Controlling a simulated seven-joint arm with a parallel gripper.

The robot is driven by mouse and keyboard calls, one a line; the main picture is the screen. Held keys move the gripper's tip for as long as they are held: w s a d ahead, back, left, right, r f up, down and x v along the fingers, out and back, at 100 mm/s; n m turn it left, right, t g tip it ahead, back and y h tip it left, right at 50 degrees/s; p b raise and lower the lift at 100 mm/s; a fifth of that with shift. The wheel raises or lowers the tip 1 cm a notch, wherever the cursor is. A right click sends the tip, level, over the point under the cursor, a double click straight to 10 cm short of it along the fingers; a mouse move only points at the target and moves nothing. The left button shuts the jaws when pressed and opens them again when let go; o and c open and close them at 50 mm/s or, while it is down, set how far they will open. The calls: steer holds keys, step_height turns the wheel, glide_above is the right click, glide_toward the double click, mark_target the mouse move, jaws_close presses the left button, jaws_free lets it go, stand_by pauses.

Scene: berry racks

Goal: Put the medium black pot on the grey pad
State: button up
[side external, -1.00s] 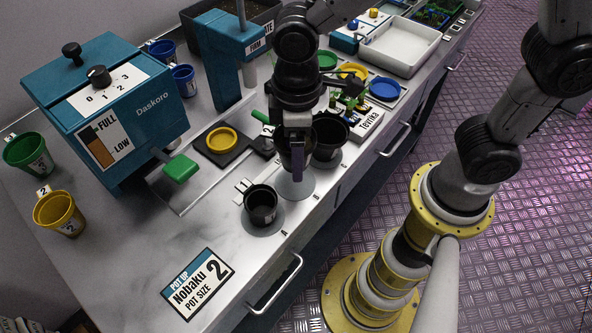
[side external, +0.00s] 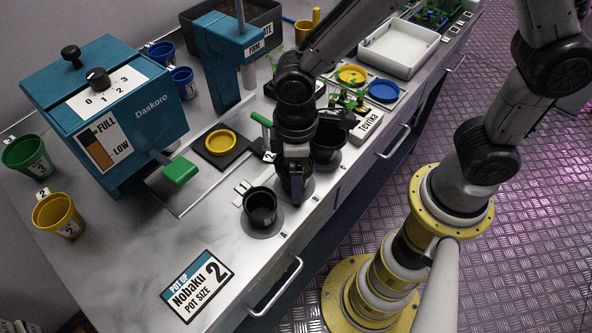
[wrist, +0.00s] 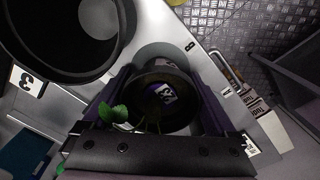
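The medium black pot (wrist: 165,112) is between my gripper's purple fingers (wrist: 165,82) in the wrist view, with a numbered label and green leaves at its left edge. My gripper (side external: 293,188) appears shut on it. In the side view the pot is mostly hidden by the gripper. The grey round pad (wrist: 162,50) beside the letter B lies beneath the pot; its edge shows in the side view (side external: 308,187). I cannot tell whether the pot touches the pad or hangs just above it.
A small black pot (side external: 260,203) stands on pad A at the left. A larger black pot (side external: 329,140) stands close behind on the right, also large in the wrist view (wrist: 70,38). A blue-green Daskoro machine (side external: 105,110) stands at the left.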

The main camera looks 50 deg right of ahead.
step_height(320, 180, up, 12)
steer(key=shift+f, duration=0.25)
steer(key=s+d+r+m+t, duration=0.2)
steer(key=s+d, duration=0.1)
steer(key=d, duration=0.2)
steer(key=s+d+r+m+t, duration=0.1)
steer(key=s+d+r+m, duration=0.1)
steer(key=d, duration=0.4)
steer(key=s+d+r+m+t, duration=0.2)
steer(key=s+d+m, duration=0.2)
steer(key=d, duration=0.2)
steer(key=shift+s+d+t, duration=0.2)
steer(key=shift+s+t, duration=0.1)
steer(key=shift+s, duration=0.1)
stand_by(0.5)
